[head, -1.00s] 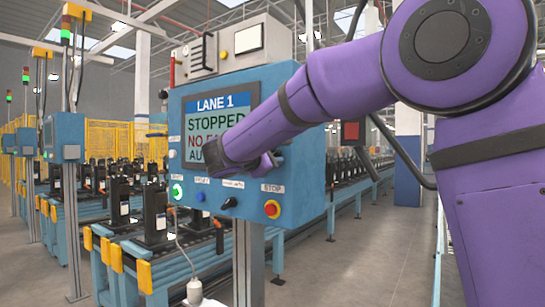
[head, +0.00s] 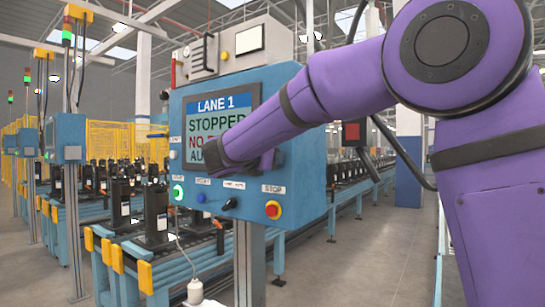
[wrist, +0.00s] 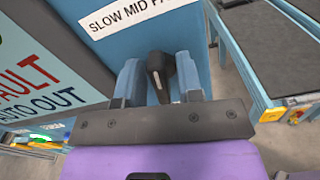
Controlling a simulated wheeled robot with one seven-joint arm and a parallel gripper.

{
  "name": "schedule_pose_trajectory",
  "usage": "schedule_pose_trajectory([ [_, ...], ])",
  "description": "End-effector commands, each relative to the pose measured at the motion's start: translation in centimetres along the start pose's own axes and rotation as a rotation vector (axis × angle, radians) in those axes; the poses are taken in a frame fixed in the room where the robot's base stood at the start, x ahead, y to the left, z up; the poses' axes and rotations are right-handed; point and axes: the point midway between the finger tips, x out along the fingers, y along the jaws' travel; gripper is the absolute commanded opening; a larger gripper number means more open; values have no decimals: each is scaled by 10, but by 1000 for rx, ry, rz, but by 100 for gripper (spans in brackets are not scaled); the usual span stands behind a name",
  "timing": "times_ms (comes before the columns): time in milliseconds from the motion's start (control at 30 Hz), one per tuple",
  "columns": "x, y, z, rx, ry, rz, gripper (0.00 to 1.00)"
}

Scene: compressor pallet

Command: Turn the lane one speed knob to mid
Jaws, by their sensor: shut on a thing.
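The blue lane one control panel (head: 305,118) stands in front of me, its screen (head: 215,122) reading LANE 1 and STOPPED. In the wrist view a black knob (wrist: 159,68) sits on the panel's blue face, beside a white label (wrist: 125,14) reading SLOW MID and a cut-off third word. My gripper (wrist: 158,76) has its two blue-grey fingers on either side of the knob, shut on it. The knob's exact pointing direction is hard to tell. In the head view my wrist covers the knob and the lower right of the screen.
Below the screen are a lit green button (head: 178,193), a blue button (head: 201,198), a black selector (head: 229,203) and a red stop button (head: 273,210) on yellow. A conveyor with black units (head: 156,213) runs behind. Floor at right is clear.

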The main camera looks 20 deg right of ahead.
Motion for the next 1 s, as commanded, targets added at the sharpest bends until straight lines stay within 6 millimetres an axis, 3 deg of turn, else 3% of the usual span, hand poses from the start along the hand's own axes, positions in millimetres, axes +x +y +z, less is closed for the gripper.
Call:
schedule_pose_trajectory([
  [400, 0, 1, 0, -163, 0, 0, 10],
  [900, 0, 1, 0, -178, 1, 0, 10],
  [933, 0, 1, 0, -178, 1, 0, 38],
  [1000, 0, 1, 0, -178, 1, 0, 39],
])
